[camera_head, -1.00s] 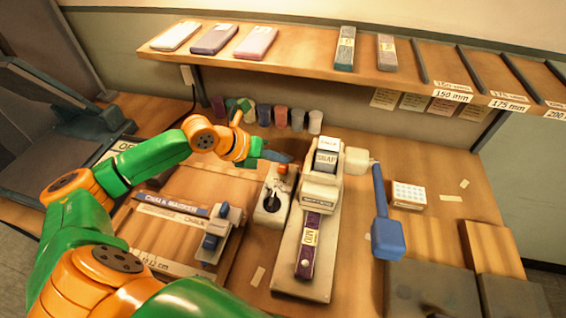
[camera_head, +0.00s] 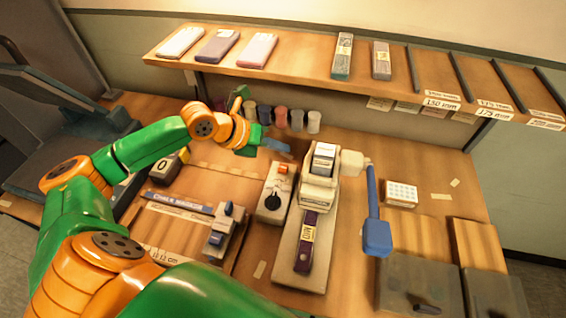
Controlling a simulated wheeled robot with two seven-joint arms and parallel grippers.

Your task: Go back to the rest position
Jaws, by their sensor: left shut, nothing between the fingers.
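My left arm comes in from the left in green and orange links. My left gripper (camera_head: 276,147) is at the back of the bench, in front of a row of small coloured cups (camera_head: 281,119). Its blue-grey fingers are shut, with nothing held. It is above and behind a grey box with a black knob (camera_head: 272,194), to the left of a white press (camera_head: 320,185). My right gripper is not in view.
The press has a blue lever (camera_head: 376,225) and a dark purple strip (camera_head: 307,243) on its base. A chalk marker fixture (camera_head: 185,215) lies at left. A shelf (camera_head: 300,82) with pale bars runs along the wall. Grey-lidded boxes (camera_head: 425,285) stand at front right.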

